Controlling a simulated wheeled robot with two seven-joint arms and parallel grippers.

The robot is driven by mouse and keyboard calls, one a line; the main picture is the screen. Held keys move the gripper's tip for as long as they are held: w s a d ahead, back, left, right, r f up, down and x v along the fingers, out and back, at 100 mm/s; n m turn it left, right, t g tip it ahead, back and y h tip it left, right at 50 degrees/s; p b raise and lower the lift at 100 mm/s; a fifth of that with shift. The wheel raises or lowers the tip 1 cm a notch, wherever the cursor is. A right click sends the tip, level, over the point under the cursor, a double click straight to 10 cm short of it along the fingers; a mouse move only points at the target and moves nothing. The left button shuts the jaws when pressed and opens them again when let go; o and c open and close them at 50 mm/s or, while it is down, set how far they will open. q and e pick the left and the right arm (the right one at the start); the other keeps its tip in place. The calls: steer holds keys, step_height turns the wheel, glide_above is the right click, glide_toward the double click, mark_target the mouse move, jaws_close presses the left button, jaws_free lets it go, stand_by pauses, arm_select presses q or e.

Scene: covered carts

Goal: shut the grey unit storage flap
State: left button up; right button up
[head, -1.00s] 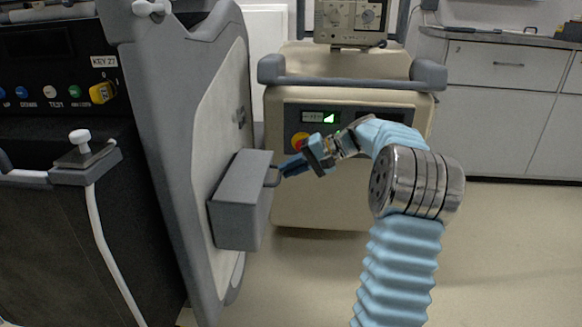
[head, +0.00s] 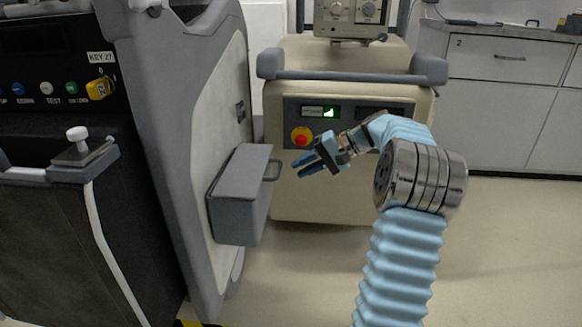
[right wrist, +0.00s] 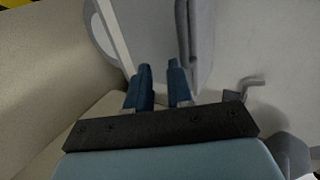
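The grey storage box (head: 236,210) juts out from the pale side panel of the grey unit (head: 178,130) in the head view. A loop handle (head: 275,171) sticks out at its upper right edge. I cannot tell which part of the box is the flap or how far it stands open. My right gripper (head: 295,167) is just right of the handle, apart from it, with its two blue fingers spread and nothing between them. In the right wrist view the gripper (right wrist: 160,70) also shows a gap between its fingers. My left gripper is not in view.
A beige cart (head: 345,190) with a red button (head: 301,136) stands behind my right gripper. A black panel (head: 60,220) with a pale hose (head: 105,250) is at the left. Cabinets (head: 500,110) line the back right. Floor (head: 510,250) is clear at the right.

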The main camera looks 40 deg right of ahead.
steer(key=p+v, duration=0.2)
steer(key=v, duration=0.8)
steer(key=shift+a+r, duration=0.15)
steer(key=shift+r, duration=0.3)
steer(key=shift+w, duration=0.15)
